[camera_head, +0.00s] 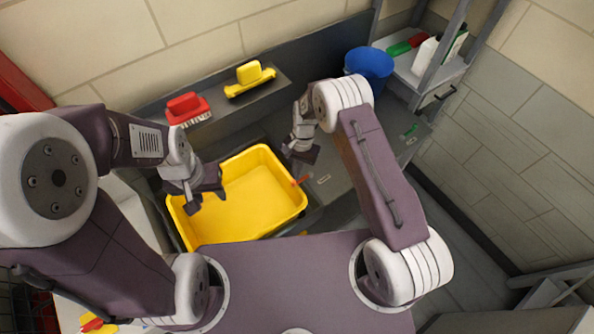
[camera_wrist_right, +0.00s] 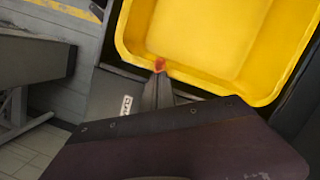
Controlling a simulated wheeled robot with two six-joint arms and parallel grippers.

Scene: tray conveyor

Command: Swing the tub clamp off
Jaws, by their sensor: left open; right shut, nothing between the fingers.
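The yellow tub (camera_head: 262,226) sits at the left of my right gripper, and its inside looks empty. A small orange-red piece (camera_head: 302,180), which looks like the clamp, is at the tub's right rim. In the right wrist view the red piece (camera_wrist_right: 159,65) shows against the rim of the tub (camera_wrist_right: 138,58). My right gripper (camera_head: 301,154) is shut and empty, a little above and beside the red piece; I cannot tell whether they touch. My left gripper (camera_head: 206,196) is open, over the tub's left side. The clamp's lower parts are hard to make out.
A shelf behind the tub holds a red brush (camera_head: 188,108) and a yellow brush (camera_head: 250,78). A blue bucket (camera_head: 370,66) stands at the back. A side shelf at the right (camera_head: 432,88) holds bottles. Grey counter lies right of the tub, with a small green piece (camera_head: 411,130).

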